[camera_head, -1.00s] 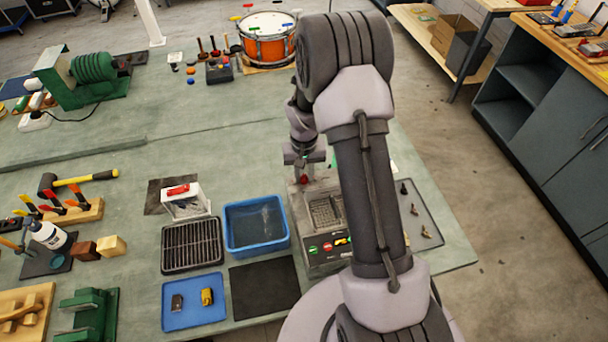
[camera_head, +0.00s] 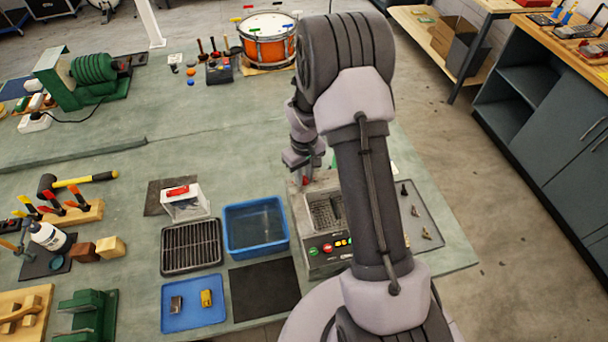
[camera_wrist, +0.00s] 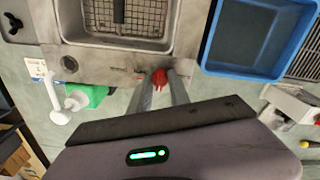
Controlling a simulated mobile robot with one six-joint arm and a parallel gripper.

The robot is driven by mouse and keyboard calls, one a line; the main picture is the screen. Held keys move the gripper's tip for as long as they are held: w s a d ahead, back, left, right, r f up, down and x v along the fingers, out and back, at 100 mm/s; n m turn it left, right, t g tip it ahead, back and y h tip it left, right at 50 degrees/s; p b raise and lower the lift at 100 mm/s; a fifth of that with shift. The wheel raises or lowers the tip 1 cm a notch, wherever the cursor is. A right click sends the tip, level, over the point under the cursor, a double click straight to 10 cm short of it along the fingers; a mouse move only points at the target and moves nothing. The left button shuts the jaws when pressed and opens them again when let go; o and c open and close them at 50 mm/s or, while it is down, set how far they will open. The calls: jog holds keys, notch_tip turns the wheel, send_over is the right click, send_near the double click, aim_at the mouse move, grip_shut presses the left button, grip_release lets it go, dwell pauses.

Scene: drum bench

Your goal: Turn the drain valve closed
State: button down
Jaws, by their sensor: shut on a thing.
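The drain valve has a red handle (camera_wrist: 159,76) on the side of the grey metal tank unit (camera_wrist: 95,62). In the head view the red handle (camera_head: 304,181) shows small at the unit's far edge. My gripper (camera_wrist: 162,80) is shut on the red handle, with one finger on each side of it. In the head view my gripper (camera_head: 305,172) points down at that edge, and my arm hides part of the unit. The fingers cover the valve body, so I cannot tell the exact valve angle.
A blue basin (camera_head: 230,242) stands left of the unit, with a black rack (camera_head: 191,260) beyond it. A white box with a red item (camera_head: 184,203) is nearby. In the wrist view a white and green object (camera_wrist: 85,97) lies close to my gripper.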

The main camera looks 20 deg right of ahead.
aim_at(304, 177)
jog(key=c, duration=1.2)
grip_release()
jog(key=shift+r, duration=0.1)
notch_tip(304, 177, up, 17)
jog(key=p, duration=0.2)
jog(key=shift+p, duration=0.4)
jog(key=shift+r, duration=0.1)
